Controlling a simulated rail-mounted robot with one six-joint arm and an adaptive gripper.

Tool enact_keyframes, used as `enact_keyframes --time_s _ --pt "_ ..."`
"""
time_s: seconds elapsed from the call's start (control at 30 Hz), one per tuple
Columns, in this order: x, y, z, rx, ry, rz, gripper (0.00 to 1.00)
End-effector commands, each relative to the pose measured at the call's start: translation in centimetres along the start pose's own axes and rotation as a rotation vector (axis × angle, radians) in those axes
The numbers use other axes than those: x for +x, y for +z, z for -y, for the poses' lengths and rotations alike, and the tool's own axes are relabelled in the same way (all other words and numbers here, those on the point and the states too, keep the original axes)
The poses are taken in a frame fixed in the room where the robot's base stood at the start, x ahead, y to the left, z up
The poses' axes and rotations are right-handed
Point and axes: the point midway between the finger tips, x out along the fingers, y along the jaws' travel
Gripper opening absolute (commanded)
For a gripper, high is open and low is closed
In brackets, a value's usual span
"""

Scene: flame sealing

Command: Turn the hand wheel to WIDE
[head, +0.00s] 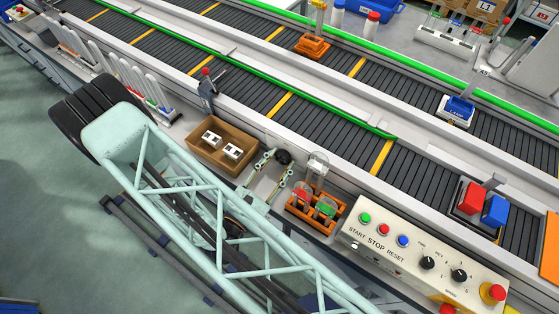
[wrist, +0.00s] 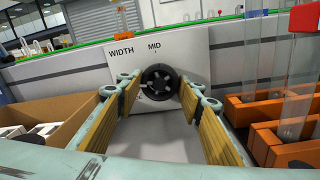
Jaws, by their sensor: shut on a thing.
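The black hand wheel (wrist: 158,76) sits on a pale upright panel (wrist: 115,62) marked WIDTH, with MID printed above the wheel. I see no WIDE mark; the fingers hide part of the panel. My gripper (wrist: 160,88) has one finger on each side of the wheel and is shut on it. In the head view the dark wheel (head: 283,157) shows at the tips of my gripper (head: 270,172), beside the conveyor. The wheel's pointer or setting cannot be made out.
A cardboard box (head: 207,146) with white parts stands left of the wheel. An orange rack (head: 300,207) with clear tubes stands close on the right. A control panel (head: 385,255) with buttons and knobs lies further right. The conveyor (head: 330,138) runs behind.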

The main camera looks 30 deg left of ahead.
Motion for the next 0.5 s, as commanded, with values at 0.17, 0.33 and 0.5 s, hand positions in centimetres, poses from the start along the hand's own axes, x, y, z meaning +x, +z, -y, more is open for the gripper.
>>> enact_keyframes --time_s 0.17,0.33,0.5 --pt "-0.01 0.09 0.02 -0.138 -0.006 -0.007 0.24" --pt "-0.01 0.09 0.03 -0.268 -0.012 -0.014 0.24" --pt "-0.01 0.1 0.02 -0.385 -0.016 -0.019 0.24"
